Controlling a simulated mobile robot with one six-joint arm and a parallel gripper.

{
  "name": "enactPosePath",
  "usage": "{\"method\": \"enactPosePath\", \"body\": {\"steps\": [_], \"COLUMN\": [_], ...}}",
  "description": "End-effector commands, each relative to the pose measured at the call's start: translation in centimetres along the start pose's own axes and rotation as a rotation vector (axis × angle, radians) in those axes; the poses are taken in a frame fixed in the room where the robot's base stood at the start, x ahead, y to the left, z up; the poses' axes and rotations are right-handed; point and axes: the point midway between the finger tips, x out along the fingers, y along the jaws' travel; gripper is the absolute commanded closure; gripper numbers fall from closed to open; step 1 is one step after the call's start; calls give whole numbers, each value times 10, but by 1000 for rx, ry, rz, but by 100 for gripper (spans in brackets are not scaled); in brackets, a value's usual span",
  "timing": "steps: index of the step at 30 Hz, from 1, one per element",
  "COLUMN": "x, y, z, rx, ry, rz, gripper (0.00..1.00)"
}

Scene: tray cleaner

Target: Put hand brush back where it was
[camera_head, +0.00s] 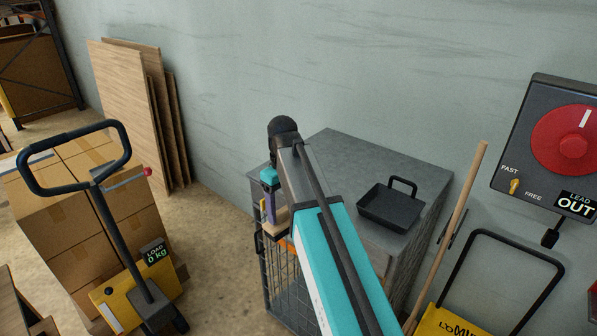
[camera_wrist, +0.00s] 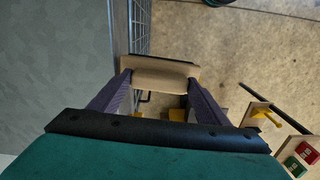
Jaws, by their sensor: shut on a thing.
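My gripper (camera_wrist: 160,84) is shut on the hand brush (camera_wrist: 160,66), a pale wooden block held crosswise between the two purple fingertips. In the head view, the brush (camera_head: 275,219) shows at the tip of my gripper (camera_head: 269,211), beside the left edge of the grey cabinet (camera_head: 335,150) and near its top level. The cabinet's wire-mesh side lies below it. My teal arm hides part of the brush and of the cabinet front. The bristles cannot be made out.
A black pan (camera_head: 390,206) with a handle sits on the cabinet top; the rear of the top is bare. A pallet jack (camera_head: 130,260) and stacked cartons (camera_head: 70,225) stand left. A wooden pole (camera_head: 450,235) and yellow cart (camera_head: 450,322) stand right. Floor is open between the jack and cabinet.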

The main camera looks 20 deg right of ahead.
Motion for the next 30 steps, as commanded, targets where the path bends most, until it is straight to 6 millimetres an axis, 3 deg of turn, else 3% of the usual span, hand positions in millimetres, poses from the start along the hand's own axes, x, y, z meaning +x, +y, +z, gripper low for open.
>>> {"method": "enactPosePath", "body": {"steps": [6,13,18,30], "x": [-59,-104,-112,-112], "y": [7,16,19,19], "z": [-13,-11,-8,-8], "rx": [-1,19,26,26], "ry": [5,7,5,6], "rz": [3,4,3,3], "gripper": [51,51,51,51]}}
